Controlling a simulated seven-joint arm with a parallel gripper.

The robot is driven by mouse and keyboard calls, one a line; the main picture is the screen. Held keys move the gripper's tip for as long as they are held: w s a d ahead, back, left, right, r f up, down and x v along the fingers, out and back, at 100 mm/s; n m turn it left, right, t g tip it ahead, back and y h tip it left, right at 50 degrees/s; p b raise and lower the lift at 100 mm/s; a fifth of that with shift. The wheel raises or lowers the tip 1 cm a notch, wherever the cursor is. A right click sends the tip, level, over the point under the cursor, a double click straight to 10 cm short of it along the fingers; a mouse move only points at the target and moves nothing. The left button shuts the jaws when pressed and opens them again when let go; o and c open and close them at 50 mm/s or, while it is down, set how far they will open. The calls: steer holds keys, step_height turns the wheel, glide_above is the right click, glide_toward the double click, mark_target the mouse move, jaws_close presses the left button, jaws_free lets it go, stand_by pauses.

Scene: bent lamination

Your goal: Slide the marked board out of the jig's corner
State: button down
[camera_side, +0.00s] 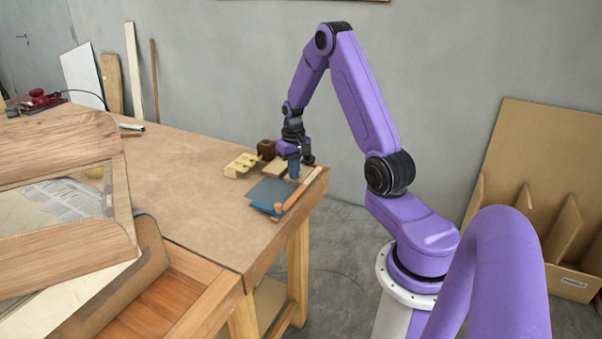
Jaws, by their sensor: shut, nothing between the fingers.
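My gripper (294,171) points down at the right end of the workbench, low over the jig area. Its fingers are shut with nothing held. A flat blue-grey piece (270,190) lies just left of and nearer than the fingertips. A small pale wooden board (275,167) lies behind, partly hidden by my gripper. No mark is legible at this size, so I cannot tell which piece is the marked board. Contact between fingertips and pieces is unclear.
A pale notched wooden block (242,165) and a dark brown block (266,149) stand left of my gripper. A blue object (264,208) lies at the blue-grey piece's near edge. The middle of the workbench (190,190) is clear. Large curved wooden panels (60,150) fill the left.

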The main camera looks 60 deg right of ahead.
steer(key=shift+a+f, duration=0.15)
steer(key=shift+a, duration=5.05)
step_height(320, 180, up, 7)
steer(key=shift+w+d, duration=0.1)
